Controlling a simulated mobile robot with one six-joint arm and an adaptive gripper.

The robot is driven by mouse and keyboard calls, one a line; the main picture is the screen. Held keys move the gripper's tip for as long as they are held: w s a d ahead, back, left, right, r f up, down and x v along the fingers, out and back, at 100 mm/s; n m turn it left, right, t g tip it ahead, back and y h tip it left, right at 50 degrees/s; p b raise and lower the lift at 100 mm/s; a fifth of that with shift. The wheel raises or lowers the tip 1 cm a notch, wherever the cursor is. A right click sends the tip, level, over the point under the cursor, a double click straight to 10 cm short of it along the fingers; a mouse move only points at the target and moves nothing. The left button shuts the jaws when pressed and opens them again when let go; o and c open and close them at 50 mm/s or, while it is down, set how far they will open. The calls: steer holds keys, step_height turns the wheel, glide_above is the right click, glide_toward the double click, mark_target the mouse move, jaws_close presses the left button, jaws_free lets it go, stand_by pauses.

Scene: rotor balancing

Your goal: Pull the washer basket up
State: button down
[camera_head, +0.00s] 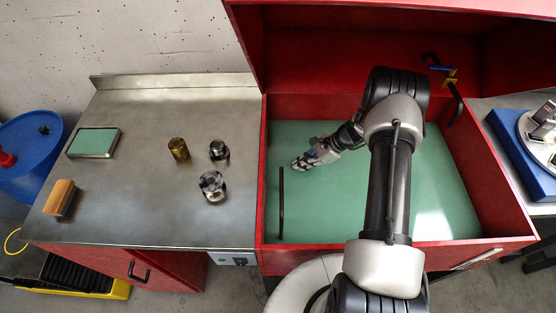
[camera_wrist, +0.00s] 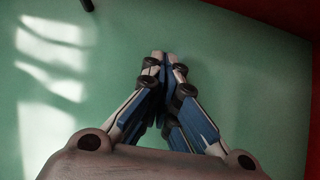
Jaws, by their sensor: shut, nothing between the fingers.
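The red washer (camera_head: 385,247) stands open, with its lid raised behind. A flat green surface (camera_head: 330,215) fills its inside; I cannot tell whether it is liquid or a floor. A black bar handle (camera_head: 282,204) stands at the left inside, and another (camera_head: 456,105) at the right rear; they may belong to the basket, whose body I cannot make out. My gripper (camera_head: 301,164) is shut and empty over the green, apart from and to the right of the left handle. In the wrist view its fingertips (camera_wrist: 166,57) meet above green only; a black end (camera_wrist: 88,5) shows at the top edge.
A steel bench (camera_head: 150,205) adjoins on the left. It carries a brass cylinder (camera_head: 178,149), two shiny metal parts (camera_head: 212,185), a green-topped tray (camera_head: 94,142) and a wooden block (camera_head: 61,198). The red washer walls and raised lid (camera_head: 320,50) surround my arm.

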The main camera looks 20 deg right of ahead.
steer(key=b, duration=0.3)
glide_above(286, 181)
step_height(286, 181, down, 7)
steer(key=shift+s, duration=0.1)
steer(key=shift+w+a+f, duration=0.2)
steer(key=shift+a+f, duration=0.2)
steer(key=shift+a, duration=0.1)
steer(key=shift+r, duration=0.1)
step_height(286, 181, up, 18)
steer(key=p, duration=0.9)
steer(key=shift+w, duration=0.15)
